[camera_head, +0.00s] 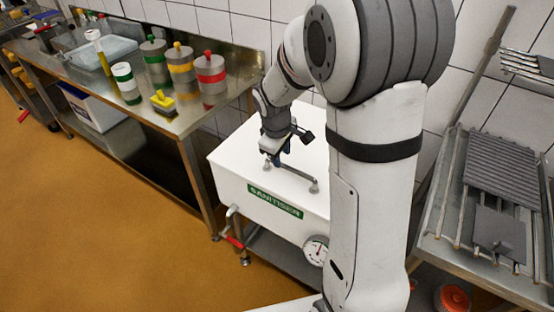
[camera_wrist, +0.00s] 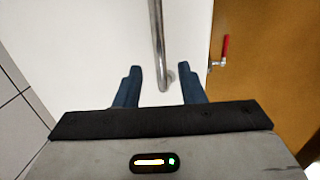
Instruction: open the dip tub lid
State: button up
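The dip tub is a white box marked SANITISER (camera_head: 274,202), with a flat white lid (camera_head: 250,150) lying closed on top. A grey bar handle (camera_head: 300,173) stands on the lid. It also shows in the wrist view as a metal bar (camera_wrist: 158,40) ending in a round foot. My gripper (camera_head: 277,160) is over the lid at the handle's far end. In the wrist view its two blue fingers (camera_wrist: 164,82) are apart, with the bar's end between them in the picture. I cannot tell whether either finger touches the bar.
A steel table (camera_head: 190,118) with several banded moulds and a yellow-topped block (camera_head: 163,101) stands at the left. A sloped rack with grey ribbed plates (camera_head: 502,170) is at the right. A red-handled tap (camera_head: 232,240) and a dial gauge (camera_head: 316,250) stick out of the tub's front.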

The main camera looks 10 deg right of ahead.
aim_at(283, 164)
jog(key=shift+w+d+f, duration=0.1)
jog(key=shift+w+f, duration=0.05)
jog(key=shift+f, duration=0.7)
jog(key=shift+w+d+f, duration=0.1)
jog(key=shift+f, duration=0.75)
jog(key=shift+c, duration=0.3)
grip_shut()
